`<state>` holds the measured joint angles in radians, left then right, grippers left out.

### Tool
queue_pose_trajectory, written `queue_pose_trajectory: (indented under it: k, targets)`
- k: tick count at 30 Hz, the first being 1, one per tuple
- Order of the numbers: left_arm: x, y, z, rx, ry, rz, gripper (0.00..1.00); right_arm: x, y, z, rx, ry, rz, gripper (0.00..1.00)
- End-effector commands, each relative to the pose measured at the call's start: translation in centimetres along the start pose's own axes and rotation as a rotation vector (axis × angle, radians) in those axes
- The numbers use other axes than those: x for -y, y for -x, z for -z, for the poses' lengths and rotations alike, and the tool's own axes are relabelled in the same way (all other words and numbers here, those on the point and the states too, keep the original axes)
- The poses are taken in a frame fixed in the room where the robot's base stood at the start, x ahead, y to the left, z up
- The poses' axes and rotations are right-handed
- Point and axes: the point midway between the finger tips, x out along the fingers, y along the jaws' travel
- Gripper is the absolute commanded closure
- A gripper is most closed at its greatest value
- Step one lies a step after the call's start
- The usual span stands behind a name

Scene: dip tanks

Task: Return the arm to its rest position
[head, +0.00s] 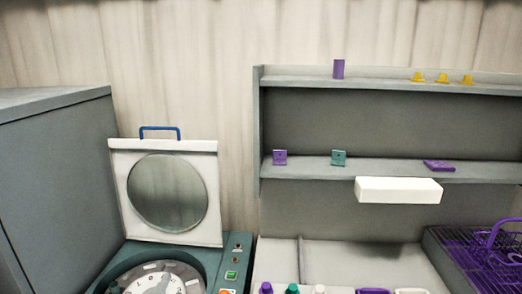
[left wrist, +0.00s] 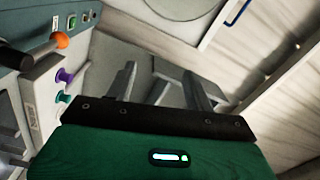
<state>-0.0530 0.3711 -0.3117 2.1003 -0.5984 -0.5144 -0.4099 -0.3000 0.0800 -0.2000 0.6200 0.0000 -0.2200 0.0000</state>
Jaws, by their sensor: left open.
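My left gripper (left wrist: 160,85) shows in the left wrist view, with its green body and black bar at the bottom. Its two grey fingers stand apart with nothing between them, so it is open and empty. Pale grey surfaces lie behind the fingers. Neither of my arms nor grippers shows in the head view. My right gripper is in neither view.
In the head view, a round machine (head: 160,280) has its windowed lid (head: 115,190) raised, beside a grey cabinet (head: 60,170). A shelf unit (head: 350,120) holds small purple, teal and yellow items. A white box (head: 398,190) juts out below. A purple basket (head: 490,250) is at right.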

Motion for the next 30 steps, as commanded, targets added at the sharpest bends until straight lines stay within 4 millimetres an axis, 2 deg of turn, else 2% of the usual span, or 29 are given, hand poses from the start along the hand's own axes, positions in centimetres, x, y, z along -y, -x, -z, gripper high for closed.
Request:
queue_pose_trajectory:
  k: [3,5,9,12,18,25,27,30]
  targets:
    - [-3.9,4.4,-2.5,0.197,0.257,-0.163,0.47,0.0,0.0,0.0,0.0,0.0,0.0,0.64]
    - [-5.8,6.9,-3.6,0.298,0.376,-0.248,0.47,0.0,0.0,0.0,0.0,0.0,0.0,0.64]
    - [-10.0,13.5,-4.9,0.528,0.621,-0.441,0.47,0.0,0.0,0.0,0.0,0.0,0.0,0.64]
    - [-12.0,17.7,-5.0,0.66,0.742,-0.552,0.47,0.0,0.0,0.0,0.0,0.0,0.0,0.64]
    - [-14.1,24.4,-4.4,0.858,0.898,-0.722,0.47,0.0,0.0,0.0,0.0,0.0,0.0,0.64]
    - [-15.1,30.9,-3.1,1.045,1.016,-0.88,0.47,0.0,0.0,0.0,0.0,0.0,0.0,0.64]
    - [-17.6,29.9,-3.9,1.041,1.006,-0.877,0.47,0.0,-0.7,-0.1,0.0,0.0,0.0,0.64]
    - [-20.2,29.3,-4.6,1.046,1.002,-0.882,0.47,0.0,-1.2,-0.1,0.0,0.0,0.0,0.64]
